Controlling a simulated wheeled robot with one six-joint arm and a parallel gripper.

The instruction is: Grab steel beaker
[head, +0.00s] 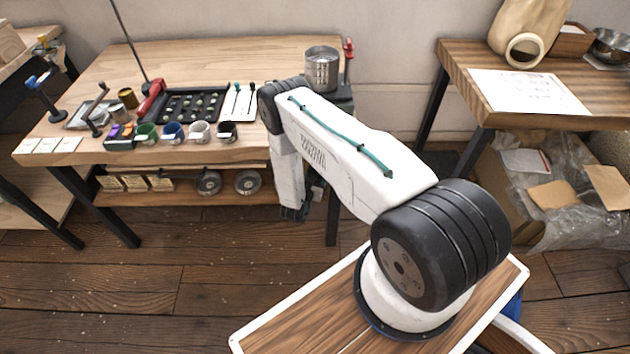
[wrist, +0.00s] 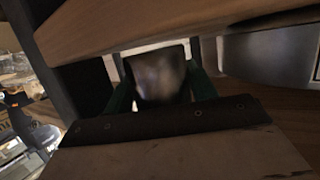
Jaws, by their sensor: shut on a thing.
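In the wrist view, a shiny, grey-brown metal vessel, which looks like the steel beaker (wrist: 158,78), sits between the green fingers of my gripper (wrist: 160,92). The fingers press on it from both sides. Its lower part is hidden behind a dark plate in front of the camera. In the head view my arm bends down at the right end of the workbench, and the gripper is near the lower shelf. The beaker cannot be made out clearly there.
A workbench (head: 215,58) carries a steel canister (head: 321,70), several cups and a black tray (head: 190,104). Its lower shelf (head: 225,192) holds round metal parts. A wooden edge (wrist: 150,30) passes close above the beaker. A second table (head: 465,65) stands right; open floor lies in front.

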